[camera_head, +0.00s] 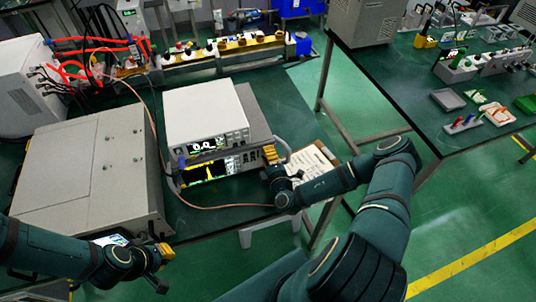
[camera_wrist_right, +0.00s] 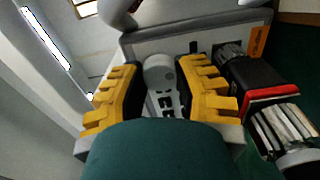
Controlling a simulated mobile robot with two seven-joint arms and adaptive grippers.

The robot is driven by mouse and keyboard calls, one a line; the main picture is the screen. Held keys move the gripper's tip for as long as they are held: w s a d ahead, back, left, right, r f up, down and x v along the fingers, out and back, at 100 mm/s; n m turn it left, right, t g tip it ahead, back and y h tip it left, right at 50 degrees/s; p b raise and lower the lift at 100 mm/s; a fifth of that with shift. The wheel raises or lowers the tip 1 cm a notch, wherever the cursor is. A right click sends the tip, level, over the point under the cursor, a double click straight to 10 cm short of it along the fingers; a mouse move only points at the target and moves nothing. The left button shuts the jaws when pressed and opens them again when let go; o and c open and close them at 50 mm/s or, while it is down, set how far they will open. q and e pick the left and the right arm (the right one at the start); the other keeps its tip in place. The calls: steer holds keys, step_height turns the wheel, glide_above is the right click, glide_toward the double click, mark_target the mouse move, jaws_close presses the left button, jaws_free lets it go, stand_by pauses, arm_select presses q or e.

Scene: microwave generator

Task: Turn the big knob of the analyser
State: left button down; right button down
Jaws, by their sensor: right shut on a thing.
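The analyser (camera_head: 212,168), with a dark front and a yellow trace on its screen, sits on the bench beneath a white instrument box. Its big grey round knob (camera_wrist_right: 158,70) shows in the right wrist view, between the yellow finger pads of my right gripper (camera_wrist_right: 165,88). The right gripper (camera_head: 269,154) is at the right end of the analyser's front in the head view, shut on the knob. The knob is hidden there by the gripper. My left gripper (camera_head: 163,267) is open and empty in front of the large beige unit, far from the analyser.
The white box (camera_head: 205,112) with a lit display stands on the analyser. A large beige unit (camera_head: 85,170) stands to its left. A grey handle (camera_head: 284,152) rises beside the right gripper. A cable (camera_head: 230,207) runs along the bench front. Papers (camera_head: 312,165) lie at the right.

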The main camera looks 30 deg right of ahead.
steer(key=shift+d+r, duration=0.1)
steer(key=shift+d, duration=0.05)
steer(key=c, duration=0.6)
jaws_free()
steer(key=shift+s+f, duration=0.2)
steer(key=shift+s, duration=0.3)
steer(key=shift+v, duration=3.55)
steer(key=shift+r, duration=0.15)
